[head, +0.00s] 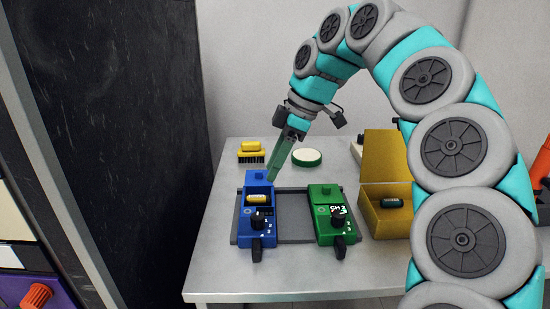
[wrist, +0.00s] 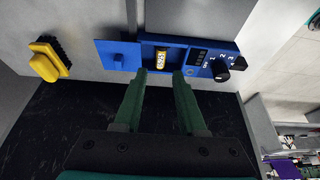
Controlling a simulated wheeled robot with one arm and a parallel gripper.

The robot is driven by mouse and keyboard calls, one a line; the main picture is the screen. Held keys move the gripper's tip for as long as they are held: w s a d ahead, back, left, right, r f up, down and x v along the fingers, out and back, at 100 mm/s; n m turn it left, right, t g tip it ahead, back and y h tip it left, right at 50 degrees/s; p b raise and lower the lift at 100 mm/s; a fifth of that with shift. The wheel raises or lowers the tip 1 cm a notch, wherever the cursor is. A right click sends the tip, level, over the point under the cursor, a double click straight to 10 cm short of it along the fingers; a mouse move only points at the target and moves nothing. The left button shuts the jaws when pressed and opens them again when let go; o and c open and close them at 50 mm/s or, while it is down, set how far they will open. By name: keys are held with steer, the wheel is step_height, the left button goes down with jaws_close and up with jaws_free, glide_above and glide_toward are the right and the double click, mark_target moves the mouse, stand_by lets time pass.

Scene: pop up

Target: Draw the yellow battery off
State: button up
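The yellow battery (head: 259,198) lies in the open compartment of a blue device (head: 257,223) on the table. It also shows in the wrist view (wrist: 161,58), where one end with dark markings faces up in the picture's middle. The blue lid (head: 260,176) is at the compartment's far end, leaving the battery exposed. My gripper (wrist: 162,76) is open, its two green fingers spread apart and empty. The fingertips appear just short of the battery, one to each side. In the head view my gripper (head: 273,178) hangs over the blue device's far end.
A green device (head: 326,212) stands right of the blue one, with a grey frame (head: 293,216) between them. A yellow box (head: 384,224) holding a dark battery (head: 392,202) is farther right. A yellow brush (head: 251,147) and a green-rimmed round object (head: 307,156) lie behind.

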mark_target(259, 197)
steer(key=b+x, duration=0.3)
steer(key=x, duration=0.5)
steer(key=shift+s+b, duration=0.1)
steer(key=shift+b, duration=0.25)
steer(key=shift+r, duration=0.2)
steer(key=shift+c, duration=0.9)
steer(key=shift+d, duration=0.1)
jaws_close()
steer(key=shift+r+p, duration=0.15)
steer(key=shift+p, duration=0.15)
steer(key=shift+r+p, duration=0.35)
steer(key=shift+r, duration=0.15)
steer(key=shift+r+p, duration=1.3)
steer(key=shift+r, duration=1.1)
